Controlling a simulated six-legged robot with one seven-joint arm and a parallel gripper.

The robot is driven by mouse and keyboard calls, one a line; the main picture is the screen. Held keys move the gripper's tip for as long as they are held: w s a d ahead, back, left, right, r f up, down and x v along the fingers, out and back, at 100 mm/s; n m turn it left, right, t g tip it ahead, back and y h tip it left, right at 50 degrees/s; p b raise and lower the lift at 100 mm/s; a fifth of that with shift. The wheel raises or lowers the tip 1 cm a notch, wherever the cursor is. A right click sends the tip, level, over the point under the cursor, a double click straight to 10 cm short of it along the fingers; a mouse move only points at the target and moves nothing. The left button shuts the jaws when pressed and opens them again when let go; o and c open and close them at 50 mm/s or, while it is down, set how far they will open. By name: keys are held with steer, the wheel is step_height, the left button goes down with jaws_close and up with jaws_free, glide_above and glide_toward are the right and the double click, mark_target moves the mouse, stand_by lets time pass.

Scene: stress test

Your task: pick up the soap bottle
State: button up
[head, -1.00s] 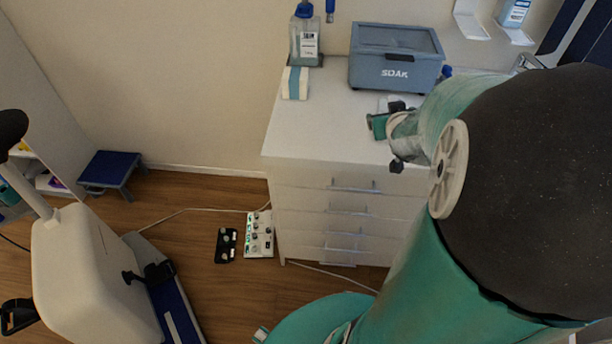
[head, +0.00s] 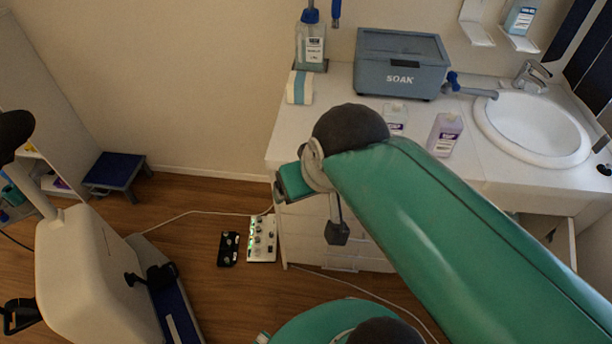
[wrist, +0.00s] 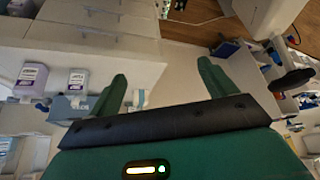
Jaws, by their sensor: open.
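A pale purple bottle (head: 445,134) with a white label stands on the white counter, left of the sink. A smaller clear bottle (head: 395,118) with a similar label stands to its left, partly behind my arm. The labels are too small to read surely, so I cannot tell which is the soap bottle. In the wrist view the purple bottle (wrist: 31,78) and the clear bottle (wrist: 76,80) are at the left, outside the fingers. My gripper (wrist: 162,68) has its two green fingers spread with nothing between them. In the head view my arm hides much of it.
A grey-blue SOAK box (head: 400,78) stands behind the bottles. A large blue-topped bottle (head: 311,48) and a white-and-blue pack (head: 299,88) are at the counter's left end. The sink (head: 532,125) is at the right. A wall dispenser (head: 520,18) hangs above.

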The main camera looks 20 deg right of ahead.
steer(key=shift+o, duration=0.4)
steer(key=shift+w+d, duration=0.1)
steer(key=w+d+f+m+t+h, duration=0.2)
steer(key=w+d+f+h, duration=0.15)
steer(key=w+d, duration=0.75)
steer(key=m+t+h, duration=0.4)
steer(key=t+h, duration=0.2)
steer(key=t, duration=0.2)
glide_toward(450, 132)
steer(key=x, duration=0.7)
steer(key=shift+d, duration=0.3)
steer(key=x, duration=0.5)
steer(key=shift+w, duration=0.4)
